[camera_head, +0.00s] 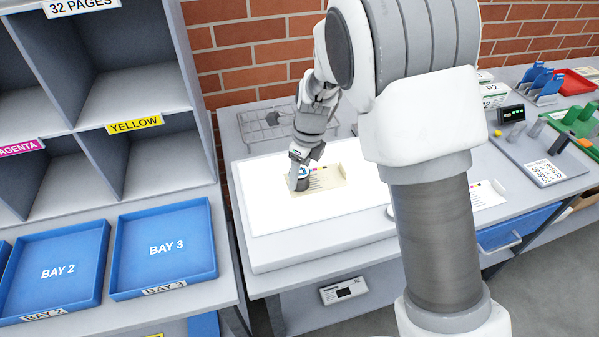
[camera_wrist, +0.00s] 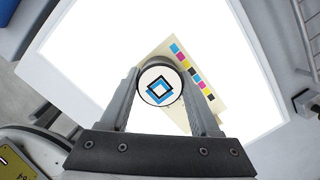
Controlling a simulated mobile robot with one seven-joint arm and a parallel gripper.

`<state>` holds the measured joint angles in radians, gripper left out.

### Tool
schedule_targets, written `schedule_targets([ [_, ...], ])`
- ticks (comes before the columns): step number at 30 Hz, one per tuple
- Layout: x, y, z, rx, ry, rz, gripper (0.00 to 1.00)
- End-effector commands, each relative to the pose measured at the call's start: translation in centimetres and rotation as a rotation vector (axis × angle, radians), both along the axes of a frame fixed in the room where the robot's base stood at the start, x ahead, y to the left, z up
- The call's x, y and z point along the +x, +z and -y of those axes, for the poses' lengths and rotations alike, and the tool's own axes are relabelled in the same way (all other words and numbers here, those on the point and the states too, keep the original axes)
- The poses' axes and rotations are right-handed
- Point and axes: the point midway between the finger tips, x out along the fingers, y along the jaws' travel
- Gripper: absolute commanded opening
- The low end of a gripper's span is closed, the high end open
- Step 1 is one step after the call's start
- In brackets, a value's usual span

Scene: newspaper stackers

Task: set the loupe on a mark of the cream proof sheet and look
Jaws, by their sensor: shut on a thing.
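The cream proof sheet (camera_head: 328,179) lies flat on the bright white light table. Its colour patches show in the wrist view on the sheet (camera_wrist: 174,50). My gripper (camera_head: 299,182) is over the left part of the sheet and is shut on the loupe. In the wrist view the round loupe (camera_wrist: 160,87) sits between the fingers of my gripper (camera_wrist: 162,90). Its lens shows a blue square outline and a black square outline, offset from each other. Whether the loupe touches the sheet cannot be told. The part of the sheet under the loupe is hidden.
The light table (camera_head: 260,207) is otherwise mostly bare. A wire rack (camera_head: 265,125) stands behind it. Blue trays, one marked BAY 3 (camera_head: 166,250), lie at the left. A grey board (camera_head: 535,160) with tools is at the right. Another sheet (camera_head: 488,195) lies right of my arm.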

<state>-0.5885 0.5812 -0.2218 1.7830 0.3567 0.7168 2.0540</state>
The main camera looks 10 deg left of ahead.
Motion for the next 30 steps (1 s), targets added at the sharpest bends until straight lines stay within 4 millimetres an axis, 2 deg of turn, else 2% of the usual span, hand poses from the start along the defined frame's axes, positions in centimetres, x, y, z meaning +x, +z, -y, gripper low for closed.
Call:
schedule_targets([
  [7,0.0,-0.3,0.0,0.0,0.0,0.0,0.07],
  [8,0.0,-0.3,0.0,0.0,0.0,0.0,0.65],
  [12,0.0,-0.2,0.0,0.0,0.0,0.0,0.9],
  [13,0.0,-0.2,0.0,0.0,0.0,0.0,0.93],
  [23,0.0,0.2,0.0,0.0,0.001,0.001,0.93],
  [26,0.0,1.2,0.1,0.001,0.002,0.002,0.93],
  [30,-0.1,3.9,0.5,0.001,0.001,0.005,0.93],
])
